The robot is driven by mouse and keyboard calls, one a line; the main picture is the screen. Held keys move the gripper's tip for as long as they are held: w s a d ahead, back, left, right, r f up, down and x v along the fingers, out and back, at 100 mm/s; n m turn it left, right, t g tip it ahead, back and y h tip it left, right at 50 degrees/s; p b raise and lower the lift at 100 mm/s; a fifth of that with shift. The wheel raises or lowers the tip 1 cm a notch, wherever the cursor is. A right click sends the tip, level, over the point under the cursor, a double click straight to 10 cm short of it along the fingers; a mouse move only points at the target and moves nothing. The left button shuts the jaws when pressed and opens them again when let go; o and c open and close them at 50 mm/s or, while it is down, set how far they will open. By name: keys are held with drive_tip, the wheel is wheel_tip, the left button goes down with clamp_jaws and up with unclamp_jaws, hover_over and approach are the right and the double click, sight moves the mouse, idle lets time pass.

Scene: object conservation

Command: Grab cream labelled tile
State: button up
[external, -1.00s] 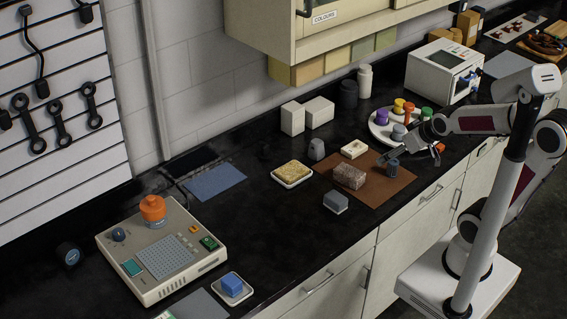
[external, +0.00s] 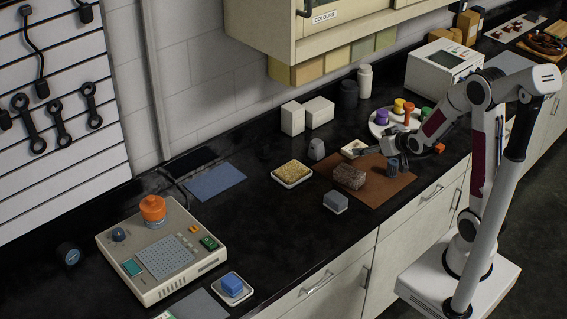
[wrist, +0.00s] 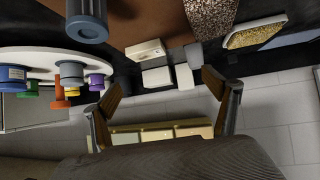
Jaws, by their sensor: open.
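The cream tile (external: 352,149) is a small pale block with a mark on its top. It lies at the back edge of the brown mat in the external view. In the wrist view, the cream tile (wrist: 146,50) shows above the space between my fingers. My gripper (external: 366,153) is close to the tile's right side in the external view; I cannot tell whether they touch. In the wrist view my gripper (wrist: 160,87) has its two fingers wide apart, with nothing held between them.
The brown mat (external: 375,193) carries a speckled brown block (external: 349,177) and a blue-grey cylinder (external: 392,167). A grey rounded object (external: 317,149) stands left of the tile. A round white tray (external: 377,130) with coloured pieces is behind my gripper. White boxes (external: 319,112) stand by the wall.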

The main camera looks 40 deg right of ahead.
drive_tip(key=t, duration=0.2)
approach(354, 146)
drive_tip(key=shift+a+f+m, duration=0.2)
drive_tip(key=shift+f+m, duration=0.05)
drive_tip(key=shift+m, duration=0.05)
drive_tip(key=shift+w, duration=0.15)
drive_tip(key=shift+x, duration=1.2)
drive_tip(key=shift+w+d, duration=0.1)
drive_tip(key=shift+x, duration=2.5)
drive_tip(key=shift+d+f, duration=0.1)
drive_tip(key=c, duration=1.4)
drive_tip(key=shift+c, duration=0.7)
